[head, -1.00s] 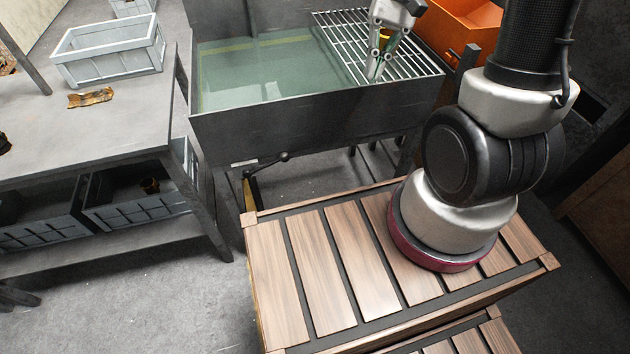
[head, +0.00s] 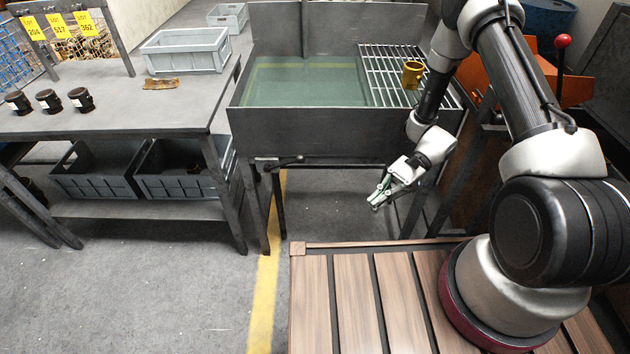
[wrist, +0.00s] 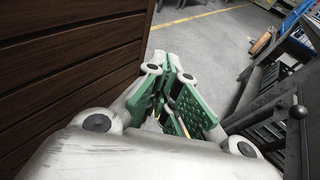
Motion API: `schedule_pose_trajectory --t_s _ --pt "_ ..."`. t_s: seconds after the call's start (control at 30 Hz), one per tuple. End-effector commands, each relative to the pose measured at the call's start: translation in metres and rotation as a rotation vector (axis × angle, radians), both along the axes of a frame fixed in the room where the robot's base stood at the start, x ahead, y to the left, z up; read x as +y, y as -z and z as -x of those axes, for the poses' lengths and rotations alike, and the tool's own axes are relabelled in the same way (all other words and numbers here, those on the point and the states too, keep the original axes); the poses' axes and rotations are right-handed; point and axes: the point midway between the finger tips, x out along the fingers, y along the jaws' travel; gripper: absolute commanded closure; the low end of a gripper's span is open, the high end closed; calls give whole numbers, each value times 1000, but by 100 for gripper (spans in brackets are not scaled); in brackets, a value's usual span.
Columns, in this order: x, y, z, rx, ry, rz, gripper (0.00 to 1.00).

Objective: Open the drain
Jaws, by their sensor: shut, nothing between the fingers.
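A dark tank (head: 310,132) holds greenish water on its left side. Under its front edge is a dark drain lever (head: 283,162) with a round knob, pointing right and lying nearly level. A dark ball-ended handle (wrist: 298,113) at the right of the wrist view looks like this lever. My gripper (head: 377,204) is below the tank front, right of the lever and apart from it. Its green-padded fingers (wrist: 178,82) are closed and empty in the wrist view.
A brass-coloured cup (head: 412,74) stands on the grating (head: 390,72) at the tank's right. A grey table (head: 120,110) with crates beneath stands at left. My slatted wooden base top is in front. The floor under the tank looks clear.

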Motion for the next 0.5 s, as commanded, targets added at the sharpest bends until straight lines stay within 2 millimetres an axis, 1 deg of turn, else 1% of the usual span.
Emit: schedule_pose_trajectory --t_s 0.03,0.17,0.27,0.4,0.5 --pt "8 8 -4 33 40 -17 100" --pt "35 26 -23 133 180 -84 100" --pt "56 44 -43 222 309 -150 100" --pt "82 76 -76 360 524 -282 100" --pt "91 99 -98 438 667 -385 100"
